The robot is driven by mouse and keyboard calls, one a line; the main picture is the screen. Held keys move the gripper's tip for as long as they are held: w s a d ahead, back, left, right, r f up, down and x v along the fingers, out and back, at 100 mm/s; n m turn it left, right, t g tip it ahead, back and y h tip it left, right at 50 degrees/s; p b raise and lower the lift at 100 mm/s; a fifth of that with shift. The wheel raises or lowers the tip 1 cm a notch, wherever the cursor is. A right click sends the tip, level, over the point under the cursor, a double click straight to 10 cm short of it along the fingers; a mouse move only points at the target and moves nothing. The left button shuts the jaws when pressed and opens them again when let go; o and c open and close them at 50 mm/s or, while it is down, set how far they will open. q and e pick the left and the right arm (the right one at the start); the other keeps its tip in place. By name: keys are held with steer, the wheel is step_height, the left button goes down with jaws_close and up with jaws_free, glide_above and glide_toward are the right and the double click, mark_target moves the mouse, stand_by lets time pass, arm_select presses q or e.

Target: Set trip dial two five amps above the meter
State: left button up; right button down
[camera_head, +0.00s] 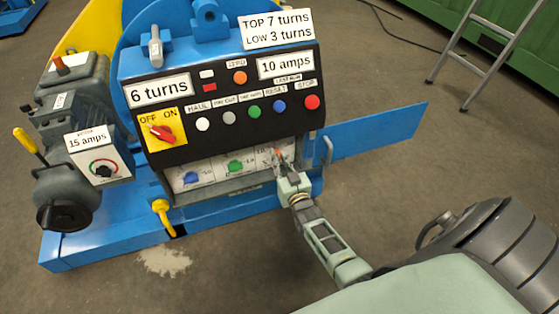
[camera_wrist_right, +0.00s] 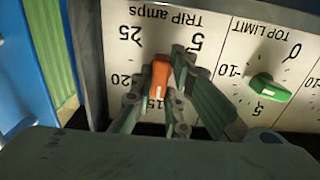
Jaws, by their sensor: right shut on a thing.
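The orange trip dial (camera_wrist_right: 160,77) is on a white plate marked TRIP amps, upside down in the right wrist view, with 5, 15, 20 and 25 around it. My right gripper (camera_wrist_right: 158,88) is shut on it, one finger on each side. The dial's lower end lies near the 15; which end points is unclear. In the head view my right gripper (camera_head: 281,166) reaches the lower right of the panel and mostly covers the dial. The meter display (camera_head: 286,65) at the panel's upper right reads 10 amps. My left gripper is not in view.
A green TOP LIMIT dial (camera_wrist_right: 267,88) is beside the trip dial; a blue dial (camera_head: 191,178) is farther left. Coloured buttons and an OFF/ON switch (camera_head: 162,132) sit above. A motor box (camera_head: 103,168) at left has a 15 amps label. A yellow lever (camera_head: 162,213) hangs below.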

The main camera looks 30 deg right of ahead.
steer(key=shift+f, duration=0.1)
steer(key=c, duration=1.7)
jaws_free()
steer(key=shift+s, duration=0.1)
steer(key=v, duration=1.2)
